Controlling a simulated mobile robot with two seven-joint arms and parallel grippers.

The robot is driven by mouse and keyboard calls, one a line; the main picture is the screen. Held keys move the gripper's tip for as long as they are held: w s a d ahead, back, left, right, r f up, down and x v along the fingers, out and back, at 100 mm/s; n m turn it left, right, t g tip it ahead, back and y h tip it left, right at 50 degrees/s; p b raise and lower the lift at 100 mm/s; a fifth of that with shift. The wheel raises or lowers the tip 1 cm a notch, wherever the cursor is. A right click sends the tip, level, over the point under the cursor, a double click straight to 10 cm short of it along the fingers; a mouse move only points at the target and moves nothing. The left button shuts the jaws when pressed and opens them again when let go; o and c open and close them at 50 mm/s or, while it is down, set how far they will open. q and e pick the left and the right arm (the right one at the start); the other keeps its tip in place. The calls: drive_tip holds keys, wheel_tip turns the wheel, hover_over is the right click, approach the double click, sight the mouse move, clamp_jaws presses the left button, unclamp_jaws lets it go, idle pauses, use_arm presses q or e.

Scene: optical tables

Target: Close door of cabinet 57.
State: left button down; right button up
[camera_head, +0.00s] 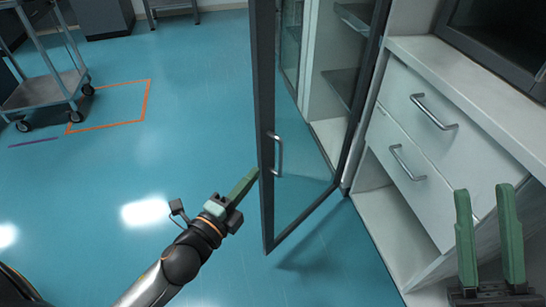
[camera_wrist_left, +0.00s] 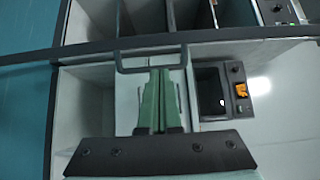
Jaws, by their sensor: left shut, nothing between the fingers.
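The cabinet's glass door (camera_head: 264,95) has a dark frame and stands open, swung out from the cabinet (camera_head: 325,55) into the room. Its bar handle (camera_head: 278,153) is on the frame near the free edge. My left gripper (camera_head: 253,175) is shut and empty, its fingertips beside the door's free edge. In the left wrist view, the shut fingers (camera_wrist_left: 159,72) point at the handle (camera_wrist_left: 122,62) and overlap it in the picture. I cannot tell whether they touch the handle or frame. My right gripper (camera_head: 487,192) is open and empty at the lower right. No cabinet number is readable.
A white drawer unit (camera_head: 400,125) with bar handles stands right of the door, close to my right gripper. A dark-framed appliance (camera_head: 500,35) sits on top. A wheeled cart (camera_head: 45,90) stands at the upper left, next to orange floor markings (camera_head: 148,100). The blue floor (camera_head: 180,140) left of the door is clear.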

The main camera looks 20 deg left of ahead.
sight(272, 153)
use_arm(q)
drive_tip(key=w, duration=0.3)
drive_tip(key=w+d, duration=0.1)
drive_tip(key=w, duration=0.4)
drive_tip(key=shift+w+d+b, duration=0.3)
drive_tip(key=shift+w+b, duration=0.05)
drive_tip(key=shift+w, duration=0.05)
